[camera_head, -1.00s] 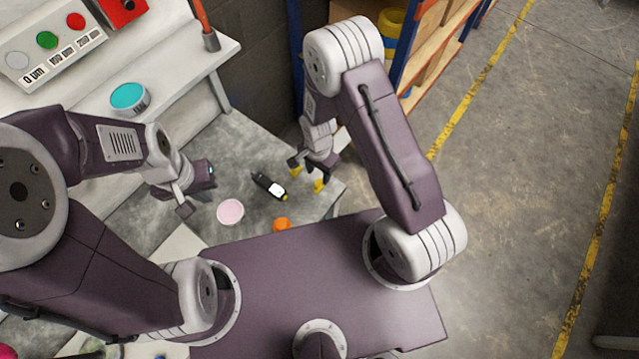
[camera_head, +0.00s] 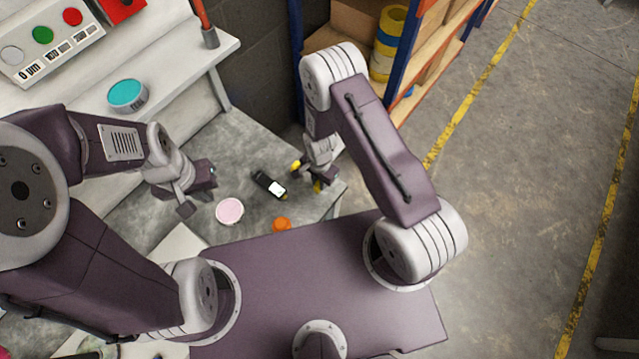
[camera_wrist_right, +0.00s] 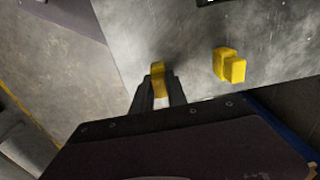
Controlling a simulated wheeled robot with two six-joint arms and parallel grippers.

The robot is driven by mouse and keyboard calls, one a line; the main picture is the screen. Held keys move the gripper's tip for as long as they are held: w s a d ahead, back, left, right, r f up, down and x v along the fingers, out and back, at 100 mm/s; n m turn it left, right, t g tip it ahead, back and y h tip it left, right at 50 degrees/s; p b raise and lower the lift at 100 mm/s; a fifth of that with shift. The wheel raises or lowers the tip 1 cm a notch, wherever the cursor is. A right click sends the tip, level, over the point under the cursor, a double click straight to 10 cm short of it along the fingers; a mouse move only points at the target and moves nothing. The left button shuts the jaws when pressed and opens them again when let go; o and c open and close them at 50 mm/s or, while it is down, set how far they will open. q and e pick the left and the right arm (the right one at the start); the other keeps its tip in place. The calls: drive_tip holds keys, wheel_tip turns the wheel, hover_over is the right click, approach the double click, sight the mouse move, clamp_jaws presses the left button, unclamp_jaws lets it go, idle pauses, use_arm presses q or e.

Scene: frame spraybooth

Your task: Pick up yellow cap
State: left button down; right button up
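Two small yellow pieces are at the grey table's right side. One yellow cap (camera_wrist_right: 158,80) sits between the fingers of my right gripper (camera_wrist_right: 159,88), which look closed against its sides; in the head view this cap (camera_head: 316,187) shows low at the right gripper (camera_head: 318,180). I cannot tell whether it is clear of the table. The other yellow piece (camera_wrist_right: 230,65) lies apart, to the right in the wrist view; in the head view it (camera_head: 296,165) is just left of the gripper. My left gripper (camera_head: 198,190) is open and empty above the table.
The grey table (camera_head: 235,150) also holds a black device (camera_head: 268,184) with a white face, a pink disc (camera_head: 230,210) and an orange cap (camera_head: 282,224). A teal-topped can (camera_head: 127,95) stands on the white bench. A shelf rack (camera_head: 410,60) is behind my right arm.

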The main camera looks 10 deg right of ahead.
clamp_jaws()
wheel_tip(320, 180, up, 5)
drive_tip(key=shift+f+p, duration=0.2)
drive_tip(key=shift+p, duration=0.25)
drive_tip(key=s+d+r+p, duration=0.1)
drive_tip(key=s+d+r, duration=0.4)
drive_tip(key=s, duration=0.5)
drive_tip(key=shift+s+d+r, duration=0.2)
drive_tip(key=shift+d+r, duration=0.05)
drive_tip(key=shift+r, duration=0.45)
